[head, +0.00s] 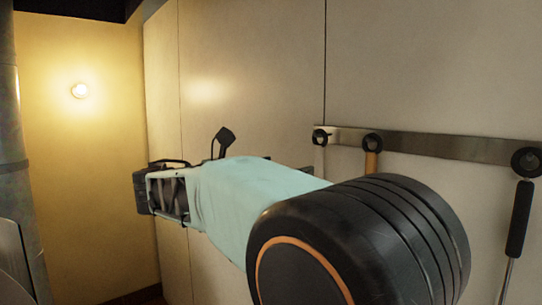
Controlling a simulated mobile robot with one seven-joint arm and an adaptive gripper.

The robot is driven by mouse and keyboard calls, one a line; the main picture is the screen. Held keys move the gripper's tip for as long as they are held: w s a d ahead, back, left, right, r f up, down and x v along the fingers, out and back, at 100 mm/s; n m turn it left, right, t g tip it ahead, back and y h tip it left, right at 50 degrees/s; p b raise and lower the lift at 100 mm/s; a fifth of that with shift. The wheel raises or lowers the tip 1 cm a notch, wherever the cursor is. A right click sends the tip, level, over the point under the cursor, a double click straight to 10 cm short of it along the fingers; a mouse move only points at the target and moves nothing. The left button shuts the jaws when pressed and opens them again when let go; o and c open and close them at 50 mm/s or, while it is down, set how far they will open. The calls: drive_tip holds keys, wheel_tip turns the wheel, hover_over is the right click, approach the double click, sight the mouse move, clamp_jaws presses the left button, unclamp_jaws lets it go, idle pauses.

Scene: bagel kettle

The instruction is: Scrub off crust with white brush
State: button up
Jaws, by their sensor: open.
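My arm, in a pale teal sleeve, reaches away from me across the middle of the head view. My gripper (150,190) is at its far left end, open, with nothing visible in it; its fingertips are hard to make out. A tool with a pale, whitish handle (320,158) hangs by a black ring from the wall rail. It may be the white brush, but its lower part is hidden behind my arm. My gripper is well to the left of it, apart from it. No crust is visible.
A metal rail (440,146) runs along the pale panelled wall (250,80). An orange-brown handle (372,163) and a black-handled tool (519,220) also hang there. A lit lamp (80,91) is on the yellow wall at left. A grey metal column (12,150) stands at the left edge.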

sight(316, 155)
drive_tip(key=x, duration=0.9)
drive_tip(key=shift+w+d+r, duration=0.1)
drive_tip(key=shift+w+d, duration=0.1)
drive_tip(key=shift+d, duration=0.05)
drive_tip(key=shift+x, duration=0.95)
clamp_jaws()
drive_tip(key=shift+r+p, duration=0.5)
drive_tip(key=shift+p, duration=0.2)
drive_tip(key=shift+a, duration=0.15)
drive_tip(key=shift+v, duration=1.45)
drive_tip(key=p+v, duration=0.1)
drive_tip(key=v, duration=0.6)
drive_tip(key=shift+s+a, duration=0.15)
drive_tip(key=shift+s, duration=0.05)
